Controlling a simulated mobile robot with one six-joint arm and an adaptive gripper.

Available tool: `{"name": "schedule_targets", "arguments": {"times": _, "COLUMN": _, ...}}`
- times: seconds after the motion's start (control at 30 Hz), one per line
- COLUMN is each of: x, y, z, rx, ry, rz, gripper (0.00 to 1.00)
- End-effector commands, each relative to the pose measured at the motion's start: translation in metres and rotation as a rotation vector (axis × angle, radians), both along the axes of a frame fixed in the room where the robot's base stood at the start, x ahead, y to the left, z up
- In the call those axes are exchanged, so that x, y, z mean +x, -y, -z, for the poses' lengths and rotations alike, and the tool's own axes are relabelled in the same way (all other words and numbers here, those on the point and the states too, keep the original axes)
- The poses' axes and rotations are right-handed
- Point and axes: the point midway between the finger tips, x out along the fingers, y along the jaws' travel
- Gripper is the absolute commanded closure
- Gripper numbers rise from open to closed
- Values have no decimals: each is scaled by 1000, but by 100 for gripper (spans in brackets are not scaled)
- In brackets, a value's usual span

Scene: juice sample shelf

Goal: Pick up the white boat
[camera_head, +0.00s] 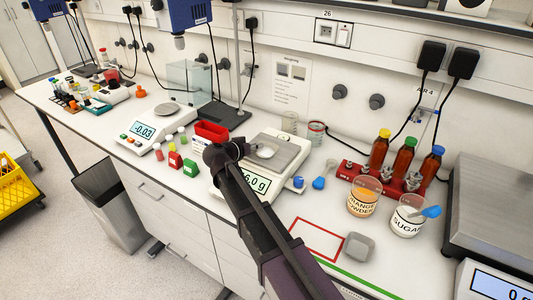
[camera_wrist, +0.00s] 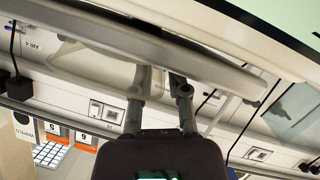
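The white boat (camera_head: 267,151) is a small, shallow white dish on the pan of a balance (camera_head: 283,145) in the head view. The balance display (camera_head: 258,184) is partly covered by my arm and ends in "6.0 g". In the wrist view, two dark fingers (camera_wrist: 161,80) stand a little apart beneath a broad grey-white edge. A pale, translucent shape (camera_wrist: 98,70), perhaps the boat, lies at the left finger. Contact or grip cannot be made out.
A red tray (camera_head: 211,131) and small red and green blocks stand left of the balance. A blue scoop (camera_head: 322,178), an orange powder beaker (camera_head: 364,197), a sugar beaker (camera_head: 408,215) and bottles in a red rack (camera_head: 360,173) are to the right.

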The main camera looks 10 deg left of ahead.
Motion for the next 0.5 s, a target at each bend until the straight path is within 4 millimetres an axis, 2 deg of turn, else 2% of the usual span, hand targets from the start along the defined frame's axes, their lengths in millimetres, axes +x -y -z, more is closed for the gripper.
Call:
{"name": "schedule_targets", "arguments": {"times": 0.3, "x": 0, "y": 0, "z": 0, "rx": 0, "ry": 0, "rz": 0, "gripper": 79}}
{"name": "schedule_targets", "arguments": {"times": 0.37, "x": 0, "y": -1, "z": 0, "rx": 0, "ry": 0, "rz": 0, "gripper": 97}}
{"name": "schedule_targets", "arguments": {"times": 0.4, "x": 0, "y": -1, "z": 0, "rx": 0, "ry": 0, "rz": 0, "gripper": 100}}
{"name": "schedule_targets", "arguments": {"times": 0.5, "x": -1, "y": -1, "z": 0, "rx": 0, "ry": 0, "rz": 0, "gripper": 100}}
